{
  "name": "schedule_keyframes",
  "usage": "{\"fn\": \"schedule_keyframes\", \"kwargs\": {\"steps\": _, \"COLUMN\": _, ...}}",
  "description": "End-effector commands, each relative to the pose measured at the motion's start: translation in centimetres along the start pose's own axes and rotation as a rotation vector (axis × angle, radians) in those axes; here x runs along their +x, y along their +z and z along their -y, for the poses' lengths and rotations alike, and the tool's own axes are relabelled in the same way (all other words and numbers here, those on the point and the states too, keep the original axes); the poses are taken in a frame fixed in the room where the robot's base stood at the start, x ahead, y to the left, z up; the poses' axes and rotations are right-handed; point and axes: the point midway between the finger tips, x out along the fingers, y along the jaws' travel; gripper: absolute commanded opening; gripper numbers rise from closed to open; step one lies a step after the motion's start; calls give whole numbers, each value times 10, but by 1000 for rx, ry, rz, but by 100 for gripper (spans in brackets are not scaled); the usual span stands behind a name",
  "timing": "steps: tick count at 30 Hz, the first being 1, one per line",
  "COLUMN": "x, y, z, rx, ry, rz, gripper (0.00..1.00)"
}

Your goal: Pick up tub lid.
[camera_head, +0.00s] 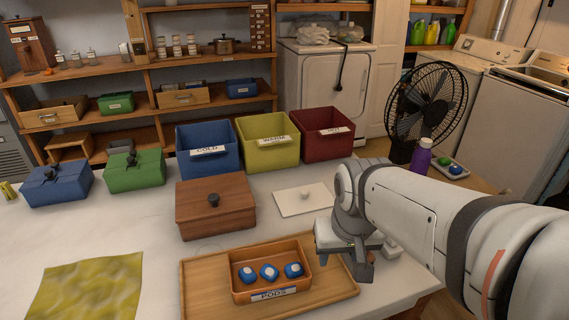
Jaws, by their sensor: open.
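An open orange-brown tub (243,291) labelled PODS holds blue-and-white pods and sits on a wooden tray (205,301). My gripper (376,262) is open and seems empty, in front and to the right of the lid, near the tray's right end. It looks apart from the lid. My wrist comes close to the lid's right edge in the picture, and the fingertips are partly hidden.
A brown lidded box (214,222) stands just left of the lid. Blue (208,165), yellow (268,158) and red (327,145) bins stand behind it. A black fan (430,105) and purple bottle (422,157) stand at right. A yellow-green cloth (88,290) lies front left.

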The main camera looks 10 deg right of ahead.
Motion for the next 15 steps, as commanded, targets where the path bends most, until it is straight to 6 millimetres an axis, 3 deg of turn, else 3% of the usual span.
{"fn": "schedule_keyframes", "kwargs": {"steps": 8, "x": 11, "y": -128, "z": 4, "rx": 186, "ry": 50, "rz": 2, "gripper": 48}}
{"fn": "schedule_keyframes", "kwargs": {"steps": 15, "x": 56, "y": -235, "z": 14, "rx": 357, "ry": 93, "rz": -15, "gripper": 48}}
